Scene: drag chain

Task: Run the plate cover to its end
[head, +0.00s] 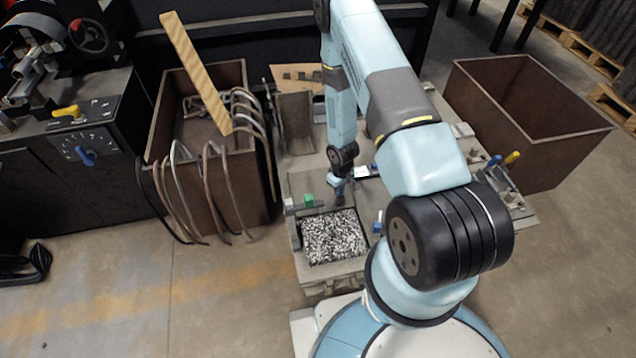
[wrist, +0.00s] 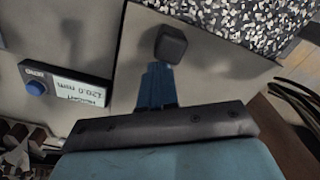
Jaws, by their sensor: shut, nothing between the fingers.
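The plate cover (wrist: 220,82) is a flat grey plate with a dark, block-shaped knob (wrist: 171,45) standing on it. In the wrist view the plate's edge borders an opening filled with black-and-white chips (wrist: 245,20). In the head view the chips (head: 333,238) lie in a square opening at the front of the bench, and the plate (head: 305,186) is behind them, partly hidden by my arm. My gripper (wrist: 158,70) is shut and empty, its blue fingertips at the knob's near side. I cannot tell whether they touch it. My gripper also shows in the head view (head: 340,196).
A digital readout (wrist: 65,85) with a blue button sits left of the plate in the wrist view. In the head view a brown bin (head: 240,185) with hanging cables stands left of the bench, and an empty brown bin (head: 555,150) stands right. A small green block (head: 309,200) is near the chips.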

